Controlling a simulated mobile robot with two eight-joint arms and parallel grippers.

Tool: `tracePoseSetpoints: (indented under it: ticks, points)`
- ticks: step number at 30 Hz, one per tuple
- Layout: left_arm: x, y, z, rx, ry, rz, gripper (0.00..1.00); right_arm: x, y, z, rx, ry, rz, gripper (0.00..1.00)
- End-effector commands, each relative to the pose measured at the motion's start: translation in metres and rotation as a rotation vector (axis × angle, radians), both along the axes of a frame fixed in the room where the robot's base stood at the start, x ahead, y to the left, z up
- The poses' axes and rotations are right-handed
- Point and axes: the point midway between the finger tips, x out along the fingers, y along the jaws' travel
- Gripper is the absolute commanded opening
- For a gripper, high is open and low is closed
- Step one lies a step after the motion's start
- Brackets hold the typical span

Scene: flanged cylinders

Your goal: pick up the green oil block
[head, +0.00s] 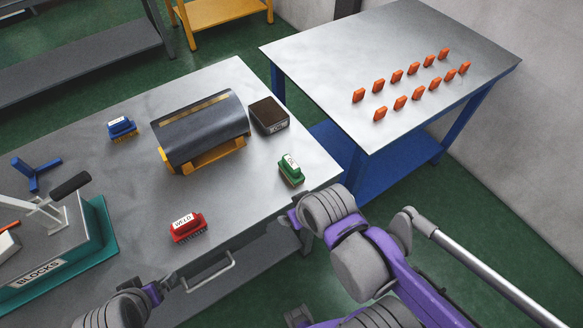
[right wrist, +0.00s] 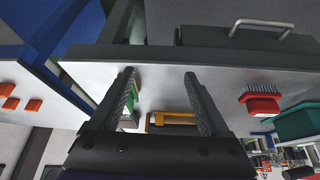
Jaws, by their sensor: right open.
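The green oil block (head: 291,171) stands on the grey metal table near its right corner, with a white label on top. In the right wrist view the green block (right wrist: 127,112) shows only partly, behind one finger. My right gripper (right wrist: 160,76) is open with nothing between its fingertips. In the head view the right wrist is close to the table's front edge, just in front of the green block, and mostly hides its fingers. My left gripper (head: 171,284) is low at the front edge, small and partly seen; its jaw state is unclear.
A red block (head: 187,227) and a blue block (head: 122,128) stand on the same table. A dark curved cover on a yellow base (head: 203,128) and a dark brown block (head: 268,115) lie behind the green block. A second table (head: 440,30) bears several orange pieces.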

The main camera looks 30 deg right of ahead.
Motion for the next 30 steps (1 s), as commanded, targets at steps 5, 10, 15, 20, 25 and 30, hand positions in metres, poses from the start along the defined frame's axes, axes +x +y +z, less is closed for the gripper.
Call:
tracePoseSetpoints:
  ticks: [5, 10, 15, 20, 25, 30]
  points:
    - [0.002, 0.000, 0.004, 0.000, -0.003, 0.000, 1.00, 0.036, -0.012, 0.026, -0.018, 0.099, 0.008, 0.80]
    - [0.003, 0.000, 0.009, 0.000, -0.007, 0.000, 1.00, 0.084, -0.031, 0.048, -0.029, 0.244, 0.029, 0.80]
    - [0.005, 0.000, 0.013, 0.000, -0.009, 0.000, 1.00, 0.126, -0.051, 0.055, -0.027, 0.370, 0.052, 0.80]
    - [0.006, 0.000, 0.015, 0.000, -0.011, 0.000, 1.00, 0.148, -0.064, 0.055, -0.019, 0.441, 0.069, 0.80]
    - [0.005, 0.000, 0.014, 0.000, -0.010, 0.000, 1.00, 0.154, -0.068, 0.046, -0.015, 0.466, 0.074, 0.80]
    - [0.004, 0.000, 0.011, 0.000, -0.008, 0.000, 1.00, 0.153, -0.068, 0.018, -0.015, 0.467, 0.075, 0.80]
